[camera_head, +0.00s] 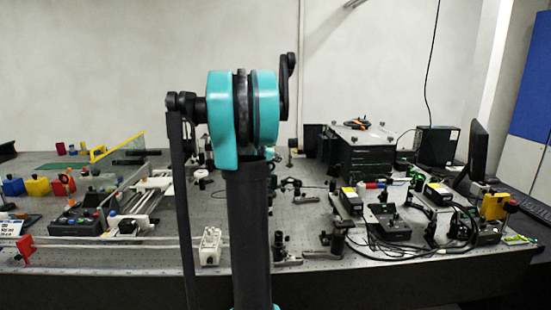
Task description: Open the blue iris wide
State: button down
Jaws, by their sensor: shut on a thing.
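My arm's teal joint and dark link stand upright in the middle of the view and cover part of the bench. My gripper does not show; it is out of view or hidden behind the arm. A blue block-like part (13,187) stands at the far left of the bench, beside a yellow one (38,186) and a red one (62,184). It may be the blue iris, but it is too small to tell. How wide any iris opening is cannot be seen.
The perforated bench (100,256) is crowded. A control box with buttons (78,221) stands at left, a white part (210,246) near the front, and a large black box (367,156) at the back. Cabled devices (395,228) and a monitor (477,150) are at right.

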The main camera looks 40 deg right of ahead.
jog(key=shift+s+d+f+m+y, duration=0.1)
jog(key=shift+d+f+m+y, duration=0.1)
jog(key=shift+m+y, duration=0.25)
jog(key=c, duration=1.6)
grip_release()
jog(key=shift+o, duration=0.2)
jog(key=shift+a, duration=0.1)
jog(key=v, duration=1.2)
jog(key=shift+s, duration=0.1)
